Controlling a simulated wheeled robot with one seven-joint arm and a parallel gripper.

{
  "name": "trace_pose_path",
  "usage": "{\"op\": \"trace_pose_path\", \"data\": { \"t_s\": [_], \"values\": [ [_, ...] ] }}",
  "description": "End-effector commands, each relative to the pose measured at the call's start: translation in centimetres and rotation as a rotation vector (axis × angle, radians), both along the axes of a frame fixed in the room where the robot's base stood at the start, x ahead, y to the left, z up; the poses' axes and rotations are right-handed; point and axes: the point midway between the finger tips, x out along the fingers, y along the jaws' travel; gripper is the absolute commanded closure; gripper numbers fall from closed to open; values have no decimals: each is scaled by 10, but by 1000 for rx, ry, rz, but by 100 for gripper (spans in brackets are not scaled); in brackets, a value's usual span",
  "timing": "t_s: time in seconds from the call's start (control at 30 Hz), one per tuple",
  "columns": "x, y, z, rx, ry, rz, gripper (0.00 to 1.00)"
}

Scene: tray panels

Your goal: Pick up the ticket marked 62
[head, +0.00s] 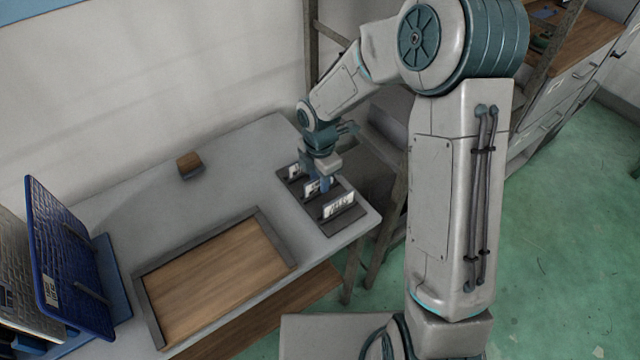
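Three small white tickets with dark markings stand in a row on a dark holder (316,219) at the right end of the grey table: a far ticket (293,171), a middle ticket (311,187) and a near ticket (338,205). Their markings are too small to read, so I cannot tell which is 62. My gripper (325,184) points down over the holder, close to the middle ticket and behind the near one. Its fingers are small and partly hidden, and whether it touches or holds a ticket is unclear.
A wooden-bottomed tray (215,275) with a grey rim lies on the table (235,180). A small brown block (189,164) sits near the wall. A blue panel (68,262) stands upright at the left in a blue rack (112,275).

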Motion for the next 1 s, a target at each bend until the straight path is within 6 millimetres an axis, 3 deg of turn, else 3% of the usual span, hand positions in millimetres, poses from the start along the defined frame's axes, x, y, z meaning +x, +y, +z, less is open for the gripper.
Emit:
{"op": "trace_pose_path", "data": {
  "t_s": [0.27,0.37,0.77,1.0],
  "values": [
    [0,0,-3,0,-1,0,72],
    [0,0,-2,0,-1,0,100],
    [1,0,2,0,-2,0,100],
    [2,0,44,1,-7,-2,100]
  ]
}}
